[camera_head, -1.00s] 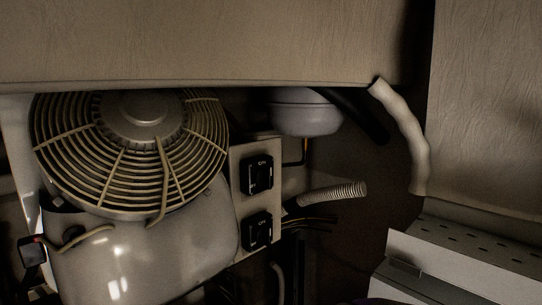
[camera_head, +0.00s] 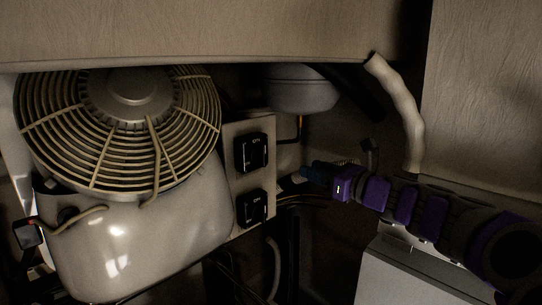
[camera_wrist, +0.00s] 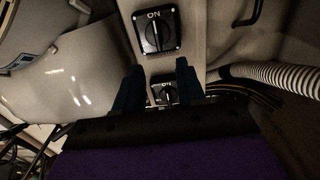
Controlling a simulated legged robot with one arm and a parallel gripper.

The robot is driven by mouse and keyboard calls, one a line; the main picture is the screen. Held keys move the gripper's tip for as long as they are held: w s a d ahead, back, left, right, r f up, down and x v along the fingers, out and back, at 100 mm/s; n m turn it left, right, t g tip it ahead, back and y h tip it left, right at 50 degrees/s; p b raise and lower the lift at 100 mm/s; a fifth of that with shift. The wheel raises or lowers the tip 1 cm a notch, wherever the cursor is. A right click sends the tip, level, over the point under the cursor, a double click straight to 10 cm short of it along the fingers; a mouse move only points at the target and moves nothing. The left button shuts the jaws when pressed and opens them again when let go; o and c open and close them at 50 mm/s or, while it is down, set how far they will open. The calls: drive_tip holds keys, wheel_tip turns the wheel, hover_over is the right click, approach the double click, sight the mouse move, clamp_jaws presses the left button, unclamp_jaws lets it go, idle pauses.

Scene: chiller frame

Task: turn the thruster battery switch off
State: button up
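Two black rotary switches sit one above the other on a pale panel (camera_head: 236,178). The upper switch (camera_head: 251,152) and lower switch (camera_head: 252,208) both carry ON markings; no label tells me which serves the thruster battery. In the wrist view the upper switch (camera_wrist: 157,31) is whole, its knob roughly upright under the ON mark. The lower switch (camera_wrist: 168,93) shows between my fingers and is partly hidden. My gripper (camera_head: 308,172) is right of the panel, apart from both switches. Its two fingers are spread and empty in the wrist view (camera_wrist: 158,82).
A fan with a wire guard (camera_head: 125,125) and a glossy rounded tank (camera_head: 135,240) fill the left. A ribbed hose (camera_wrist: 275,74) and wires lie right of the switches. An overhanging panel (camera_head: 200,30) closes the top. A white box (camera_head: 405,275) stands lower right.

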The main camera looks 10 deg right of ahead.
approach(265, 154)
drive_tip(key=x, duration=1)
drive_tip(key=shift+s+a+p, duration=0.1)
drive_tip(key=shift+s+p, duration=0.05)
drive_tip(key=shift+p, duration=0.15)
drive_tip(key=shift+d+f, duration=0.1)
drive_tip(key=shift+d, duration=0.3)
drive_tip(key=c, duration=0.4)
drive_tip(key=shift+a, duration=0.1)
clamp_jaws()
